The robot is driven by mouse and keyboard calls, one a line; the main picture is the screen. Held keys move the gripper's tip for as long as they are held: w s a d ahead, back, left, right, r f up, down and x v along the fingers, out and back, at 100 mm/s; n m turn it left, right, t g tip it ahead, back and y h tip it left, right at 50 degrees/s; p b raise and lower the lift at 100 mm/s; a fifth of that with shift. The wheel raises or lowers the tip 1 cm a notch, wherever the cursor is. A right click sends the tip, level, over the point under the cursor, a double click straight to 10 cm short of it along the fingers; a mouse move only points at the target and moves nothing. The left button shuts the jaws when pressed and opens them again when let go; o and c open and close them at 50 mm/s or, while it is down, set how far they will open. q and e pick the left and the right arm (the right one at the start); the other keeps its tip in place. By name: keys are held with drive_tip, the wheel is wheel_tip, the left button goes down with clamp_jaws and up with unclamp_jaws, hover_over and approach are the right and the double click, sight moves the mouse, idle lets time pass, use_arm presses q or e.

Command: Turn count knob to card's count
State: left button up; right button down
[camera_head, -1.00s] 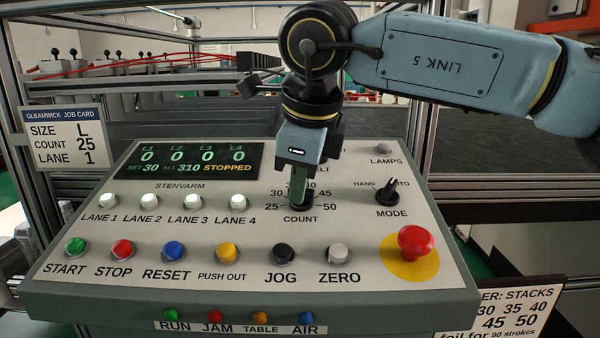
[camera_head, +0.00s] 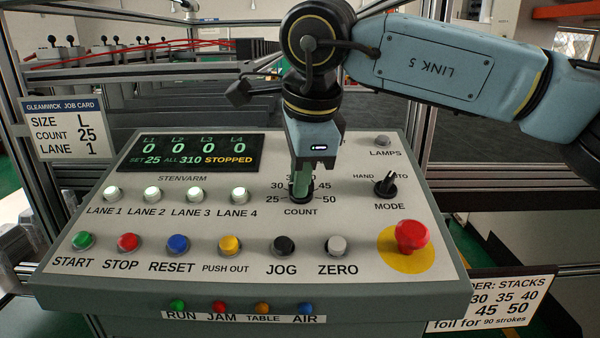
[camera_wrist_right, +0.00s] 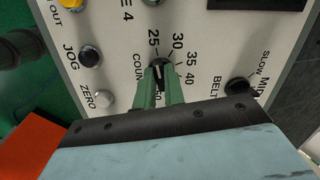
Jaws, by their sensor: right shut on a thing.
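The job card (camera_head: 67,134) at the left reads size L, count 25, lane 1. The black count knob (camera_wrist_right: 158,66) sits on the sloped panel, with count marks from 25 to 50 around it. My right gripper (camera_head: 301,188) comes down from above, its green fingers shut on the knob. In the wrist view the fingers (camera_wrist_right: 160,88) sit on either side of it, and its white pointer line points roughly toward 25. The display (camera_head: 205,154) reads SET 25, ALL 310, STOPPED. My left gripper is not in view.
The mode knob (camera_head: 384,187) and red mushroom button (camera_head: 411,235) are to the right of the count knob. Coloured buttons line the panel's front, with JOG (camera_head: 284,245) and ZERO (camera_head: 337,245) just below the knob. White lane buttons (camera_head: 195,195) are to its left.

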drive_tip(key=shift+r, duration=0.1)
drive_tip(key=c, duration=1.5)
unclamp_jaws()
drive_tip(key=v, duration=1.3)
drive_tip(key=shift+r, duration=0.15)
